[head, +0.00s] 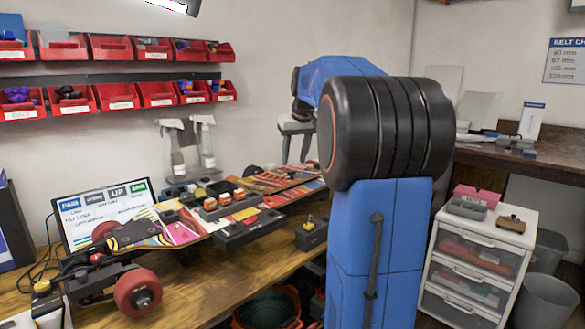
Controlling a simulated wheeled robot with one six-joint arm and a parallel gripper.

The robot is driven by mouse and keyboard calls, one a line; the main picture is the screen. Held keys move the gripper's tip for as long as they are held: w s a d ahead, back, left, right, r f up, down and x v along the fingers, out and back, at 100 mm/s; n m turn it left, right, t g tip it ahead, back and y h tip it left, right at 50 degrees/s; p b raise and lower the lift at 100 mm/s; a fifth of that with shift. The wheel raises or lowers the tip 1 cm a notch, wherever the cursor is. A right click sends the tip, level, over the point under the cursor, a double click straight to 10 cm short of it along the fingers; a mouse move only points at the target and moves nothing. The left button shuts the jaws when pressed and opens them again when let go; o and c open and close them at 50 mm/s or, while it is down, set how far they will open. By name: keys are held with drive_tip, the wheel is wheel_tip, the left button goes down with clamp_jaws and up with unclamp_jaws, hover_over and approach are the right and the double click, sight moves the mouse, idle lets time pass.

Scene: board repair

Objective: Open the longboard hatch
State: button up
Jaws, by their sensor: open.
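The longboard (160,232) lies on the wooden workbench with a colourful patterned deck and red wheels (137,292) at its near left end. Its deck runs from lower left to the far right. A black box section (250,228) sits at its middle, with several orange-topped parts (230,198) on or beside it. I cannot tell which part is the hatch or whether it is open. My gripper (297,148) points down above the far right part of the deck, apart from it, with its fingers spread and nothing seen between them. My blue arm hides what lies behind it.
A display screen (105,212) stands behind the board's left end. Two spray bottles (190,148) stand by the wall. A small black box with a yellow top (311,232) sits near the bench front. Red bins (110,95) hang above. A white drawer cabinet (478,258) stands right.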

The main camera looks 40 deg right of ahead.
sight(292, 172)
drive_tip(key=shift+x, duration=2.35)
clamp_jaws()
